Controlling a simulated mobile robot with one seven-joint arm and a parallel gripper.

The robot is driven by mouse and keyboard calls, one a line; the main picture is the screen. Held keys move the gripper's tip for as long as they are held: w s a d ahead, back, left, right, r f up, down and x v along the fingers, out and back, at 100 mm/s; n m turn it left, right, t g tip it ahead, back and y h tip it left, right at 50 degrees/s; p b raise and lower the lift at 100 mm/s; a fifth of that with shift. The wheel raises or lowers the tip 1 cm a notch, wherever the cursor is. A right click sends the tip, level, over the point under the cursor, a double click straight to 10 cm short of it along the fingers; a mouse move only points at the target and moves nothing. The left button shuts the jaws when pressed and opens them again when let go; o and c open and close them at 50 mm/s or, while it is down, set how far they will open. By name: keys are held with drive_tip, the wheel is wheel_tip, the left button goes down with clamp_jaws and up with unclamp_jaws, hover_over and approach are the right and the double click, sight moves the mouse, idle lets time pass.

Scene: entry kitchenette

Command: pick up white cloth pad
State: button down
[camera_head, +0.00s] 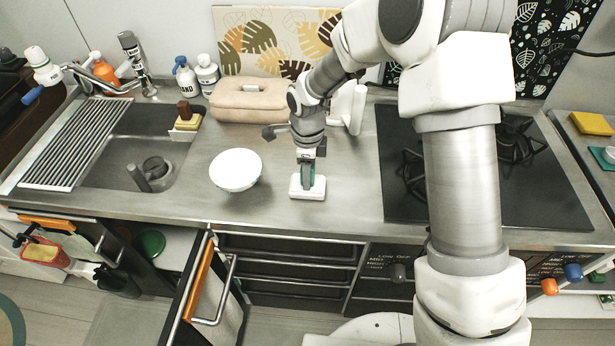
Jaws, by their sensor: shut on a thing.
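The white cloth pad (308,187) is a small white rectangular block on the steel counter, right of the white bowl. My gripper (307,180) reaches down from above and is shut on the pad. The fingers cover part of the pad's top. The pad sits at or very near the counter surface; I cannot tell whether it is lifted clear.
A white bowl (236,170) stands close on the left. A beige bag (250,99) lies behind it. The sink (130,150) is at left, and the black stove (540,185) is at right. A cabinet door (200,285) hangs open below. Counter in front is clear.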

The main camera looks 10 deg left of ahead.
drive_tip(key=shift+r, duration=0.55)
wheel_tip(320, 180, up, 3)
drive_tip(key=shift+w, duration=0.1)
drive_tip(key=s+d+r, duration=0.5)
drive_tip(key=s+r, duration=0.1)
drive_tip(key=s, duration=0.4)
drive_tip(key=shift+s+r, duration=0.4)
drive_tip(key=c, duration=1.1)
unclamp_jaws()
clamp_jaws()
